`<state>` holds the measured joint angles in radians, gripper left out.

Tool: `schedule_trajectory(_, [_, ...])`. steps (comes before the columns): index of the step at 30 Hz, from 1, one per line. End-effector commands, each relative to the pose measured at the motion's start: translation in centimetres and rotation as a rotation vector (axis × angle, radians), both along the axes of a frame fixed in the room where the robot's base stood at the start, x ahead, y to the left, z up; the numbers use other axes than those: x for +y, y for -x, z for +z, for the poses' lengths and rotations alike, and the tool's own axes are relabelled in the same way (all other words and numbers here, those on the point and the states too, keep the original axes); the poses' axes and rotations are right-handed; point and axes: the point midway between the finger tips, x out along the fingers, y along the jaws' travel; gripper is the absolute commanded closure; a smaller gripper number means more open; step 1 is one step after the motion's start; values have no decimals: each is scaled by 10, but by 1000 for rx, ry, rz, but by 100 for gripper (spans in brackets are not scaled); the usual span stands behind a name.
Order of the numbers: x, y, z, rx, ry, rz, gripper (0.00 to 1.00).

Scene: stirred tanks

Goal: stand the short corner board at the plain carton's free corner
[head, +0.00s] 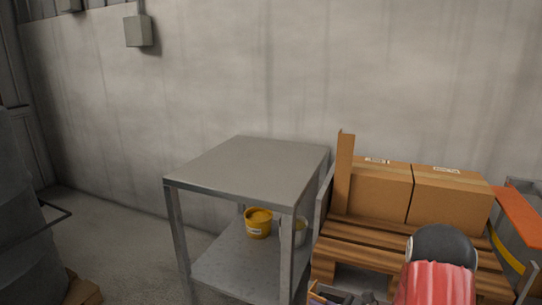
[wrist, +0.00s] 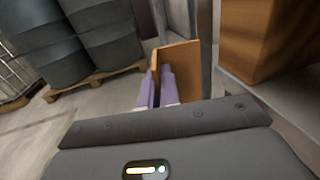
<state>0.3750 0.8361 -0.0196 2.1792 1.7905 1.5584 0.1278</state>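Two brown cartons, a left one (head: 379,192) and a right one (head: 449,200), stand side by side on a wooden pallet. Pale marks show on both tops; I cannot tell which is the plain carton. A tall brown board (head: 344,172) stands upright at the left carton's left front corner and rises above it. In the wrist view my gripper (wrist: 160,88) has its purple-grey fingers close together on a short brown corner board (wrist: 186,72), which is tilted and projects beyond the fingertips. A carton (wrist: 250,40) is to its right, apart from it. The head view does not show my gripper.
A grey metal table (head: 245,165) stands left of the pallet (head: 365,240), its top bare. A yellow tub (head: 257,223) sits on its lower shelf. An open box of items (head: 340,295) is at the front. Dark drums (wrist: 95,35) stand on a pallet.

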Motion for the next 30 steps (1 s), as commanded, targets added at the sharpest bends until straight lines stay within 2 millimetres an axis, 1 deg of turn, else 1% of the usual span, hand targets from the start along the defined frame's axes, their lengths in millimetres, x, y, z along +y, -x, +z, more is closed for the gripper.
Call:
schedule_trajectory(1, [-9,0,-17,5,-2,-9,100])
schedule_trajectory(3, [-18,0,-35,2,-2,-14,100])
schedule_trajectory(5, [-24,1,-48,2,-2,-17,100])
schedule_trajectory(6, [-24,0,-43,-2,-3,-19,100])
schedule_trajectory(11, [-22,0,-42,-3,-2,-18,100])
schedule_trajectory(14, [-20,-1,-41,-5,-10,-47,100])
schedule_trajectory(19, [-17,-4,-38,-19,-31,-214,100])
schedule_trajectory(24, [-18,-2,-40,-11,-20,-383,100])
schedule_trajectory(30, [-22,0,-42,1,0,-465,100])
